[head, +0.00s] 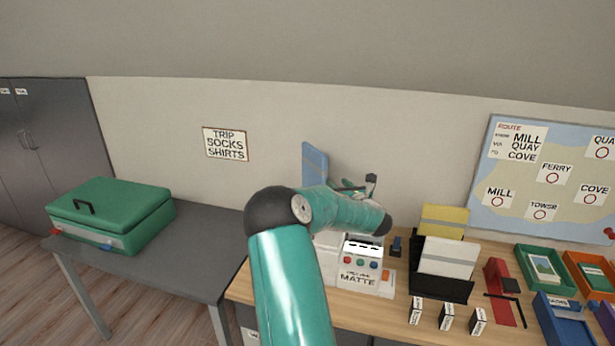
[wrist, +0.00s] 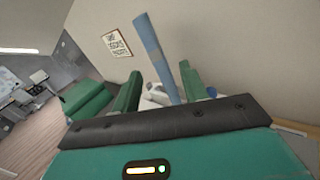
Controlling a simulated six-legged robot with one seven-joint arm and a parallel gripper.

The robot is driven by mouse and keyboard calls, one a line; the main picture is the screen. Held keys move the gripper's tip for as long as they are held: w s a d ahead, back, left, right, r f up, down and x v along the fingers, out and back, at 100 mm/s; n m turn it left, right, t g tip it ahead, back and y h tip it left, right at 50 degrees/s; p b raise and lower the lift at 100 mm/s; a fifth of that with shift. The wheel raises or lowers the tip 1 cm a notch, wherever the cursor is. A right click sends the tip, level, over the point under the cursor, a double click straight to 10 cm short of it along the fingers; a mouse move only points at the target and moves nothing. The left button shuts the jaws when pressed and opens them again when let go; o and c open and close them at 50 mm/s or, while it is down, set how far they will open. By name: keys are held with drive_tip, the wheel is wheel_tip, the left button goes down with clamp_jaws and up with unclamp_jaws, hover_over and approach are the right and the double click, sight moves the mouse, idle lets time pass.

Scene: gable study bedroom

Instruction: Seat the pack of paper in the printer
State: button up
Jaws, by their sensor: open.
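The white printer (head: 358,283) stands on the wooden desk with a MATTE label and coloured buttons on its front; my arm covers much of it. A blue flat slab (head: 315,163), shaped like a pack of paper, stands nearly upright behind my arm at the printer. Its lower end is hidden in the head view. My gripper is open; in the wrist view its green fingers (wrist: 159,72) stand apart, with the blue slab (wrist: 157,55) showing between and beyond them. I cannot tell whether they touch it. Yellow (head: 445,221) and white (head: 448,257) packs stand in a black rack (head: 440,286).
Small labelled boxes (head: 447,318) stand in front of the rack. A red-and-black tool (head: 498,278) and coloured trays (head: 540,270) fill the desk's right side. A green case (head: 110,215) sits on the grey table (head: 165,258) at left. A wall rises behind the desk.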

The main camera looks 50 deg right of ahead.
sight(317, 172)
drive_tip(key=shift+w+d+f+n+y, duration=0.25)
drive_tip(key=shift+w+d+n, duration=0.4)
drive_tip(key=shift+w, duration=1.4)
drive_tip(key=shift+w+d+f+n+y, duration=0.15)
drive_tip(key=shift+w+d+f+n, duration=0.2)
drive_tip(key=shift+w+d, duration=1.2)
drive_tip(key=shift+w+d+f+n+y, duration=0.2)
drive_tip(key=shift+w+f+n, duration=0.15)
drive_tip(key=shift+w, duration=2.25)
drive_tip(key=shift+r, duration=0.1)
clamp_jaws()
